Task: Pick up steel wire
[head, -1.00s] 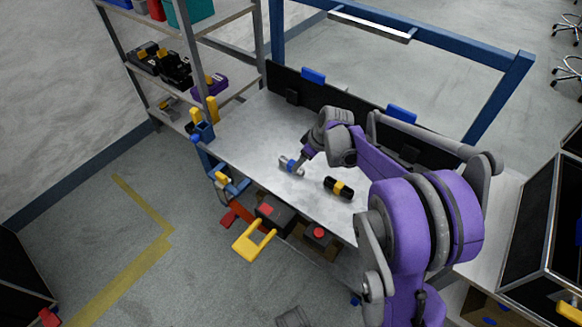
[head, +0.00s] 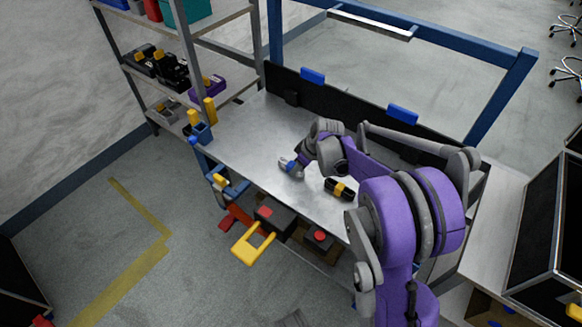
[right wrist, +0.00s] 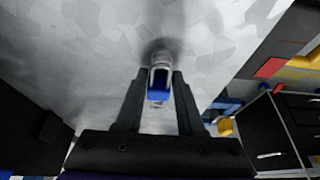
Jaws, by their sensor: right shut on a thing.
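A small silver can with a blue band (head: 287,163), apparently the steel wire, is at my right gripper (head: 293,169) over the metal workbench (head: 250,135). In the right wrist view the blue-banded can (right wrist: 159,83) sits between the two dark fingers of the right gripper (right wrist: 160,78), which are shut on it. Whether it still touches the bench top is hard to tell. My left gripper is not in view.
A shelf rack (head: 228,92) with tools stands at the back left. A blue frame (head: 497,95) and dark back panel rise behind the bench.

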